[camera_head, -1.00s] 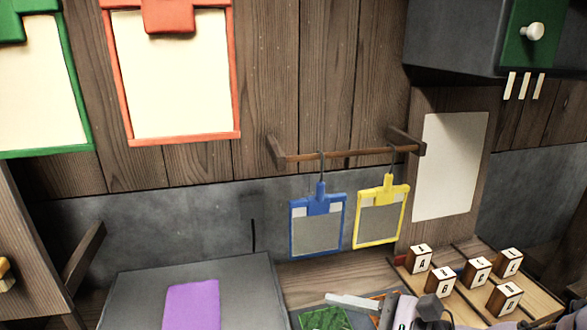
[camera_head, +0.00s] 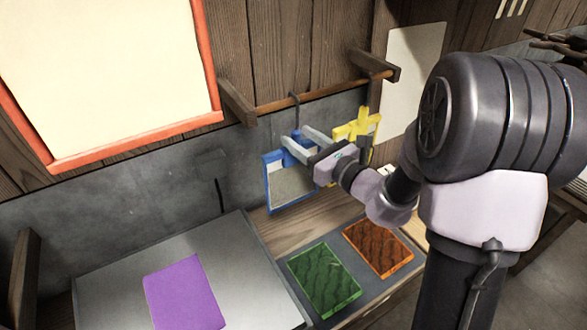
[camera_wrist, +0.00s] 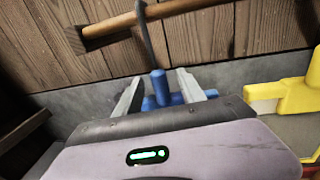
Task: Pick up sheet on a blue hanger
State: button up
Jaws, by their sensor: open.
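The blue hanger (camera_head: 275,186) holds a grey sheet (camera_head: 291,187) and hangs by a dark hook from a wooden rod. My gripper (camera_head: 298,140) is open, with its two fingers on either side of the hanger's blue top clip. In the wrist view the clip of the blue hanger (camera_wrist: 160,88) stands between the two fingertips of my gripper (camera_wrist: 158,88). I cannot tell whether the fingers touch it. My gripper hides part of the hanger's right side.
A yellow hanger (camera_head: 356,127) hangs close on the right of the blue one, on the same wooden rod (camera_head: 320,94). Below are a green panel (camera_head: 324,280), an orange panel (camera_head: 377,246) and a purple sheet (camera_head: 184,293) on a grey surface. A white sheet (camera_head: 410,75) is on the wall.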

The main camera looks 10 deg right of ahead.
jog(key=x, duration=0.5)
jog(key=shift+s, duration=0.15)
jog(key=shift+c, duration=0.9)
grip_shut()
